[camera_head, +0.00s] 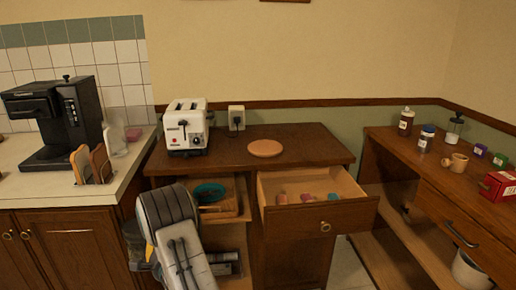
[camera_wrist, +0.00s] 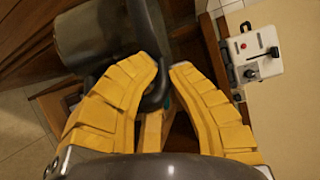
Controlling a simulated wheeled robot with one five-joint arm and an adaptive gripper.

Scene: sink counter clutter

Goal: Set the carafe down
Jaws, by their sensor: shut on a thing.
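The carafe (camera_wrist: 95,38) shows in the wrist view as a grey, rounded body at upper left. Its dark curved handle (camera_wrist: 157,88) lies between the yellow fingers of my gripper (camera_wrist: 167,66), which is shut on it. In the head view my arm hides most of the gripper and the carafe, in front of the gap between the left counter and the wooden cabinet. The black coffee maker (camera_head: 75,115) stands on the left counter. I cannot tell how upright the carafe is.
A white toaster (camera_head: 185,128) and a round wooden board (camera_head: 265,148) are on the cabinet top (camera_head: 310,140). An open drawer (camera_head: 320,215) with small blocks juts out below. Two boards (camera_head: 90,165) stand at the left counter's edge. The right desk (camera_head: 440,170) holds bottles and small items.

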